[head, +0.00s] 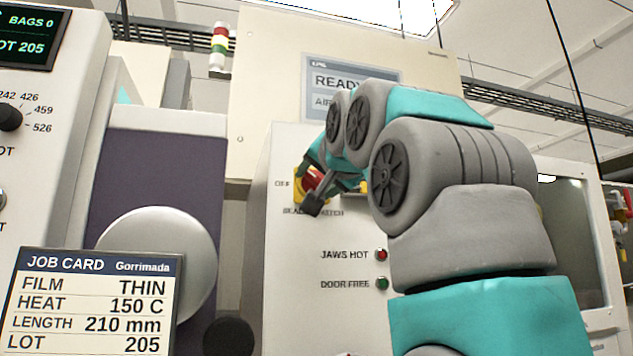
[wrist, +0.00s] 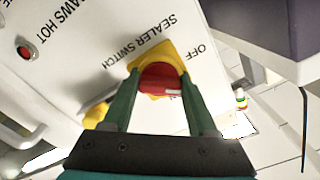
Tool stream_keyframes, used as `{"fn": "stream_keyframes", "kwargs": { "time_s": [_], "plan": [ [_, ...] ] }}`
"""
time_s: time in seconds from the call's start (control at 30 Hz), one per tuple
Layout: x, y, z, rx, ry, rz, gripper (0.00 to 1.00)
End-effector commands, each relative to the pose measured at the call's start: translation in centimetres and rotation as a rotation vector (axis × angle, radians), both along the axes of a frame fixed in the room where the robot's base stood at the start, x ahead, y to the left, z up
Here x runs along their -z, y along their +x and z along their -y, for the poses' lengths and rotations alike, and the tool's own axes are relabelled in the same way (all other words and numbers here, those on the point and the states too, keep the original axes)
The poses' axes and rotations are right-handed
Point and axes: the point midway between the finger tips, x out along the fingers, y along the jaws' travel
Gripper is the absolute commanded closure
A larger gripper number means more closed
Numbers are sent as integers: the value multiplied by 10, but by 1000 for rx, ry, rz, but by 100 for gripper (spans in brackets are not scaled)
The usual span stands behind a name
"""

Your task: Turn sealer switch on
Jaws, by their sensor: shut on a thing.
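The sealer switch is a red knob (wrist: 160,75) on a yellow plate (wrist: 177,52), on a pale cabinet front. In the head view the red knob (head: 314,178) is partly hidden by my gripper (head: 322,187). In the wrist view my gripper (wrist: 160,86) has a green finger on each side of the knob and is shut on it. A short white mark shows on the knob's right side in the wrist view, on the side of the OFF label (wrist: 198,52). The ON label is not visible.
JAWS HOT (head: 382,254) and DOOR FREE (head: 382,283) lamps sit below the switch. The display (head: 325,83) above reads READY, partly covered by my arm. A job card (head: 95,262) and a large pale disc (head: 165,255) stand at left.

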Motion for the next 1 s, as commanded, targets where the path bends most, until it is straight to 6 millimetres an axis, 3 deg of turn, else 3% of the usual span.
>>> {"fn": "stream_keyframes", "kwargs": {
  "time_s": [1.0],
  "plan": [
    [-1, -1, 1, -2, 689, -194, 97]
  ]
}}
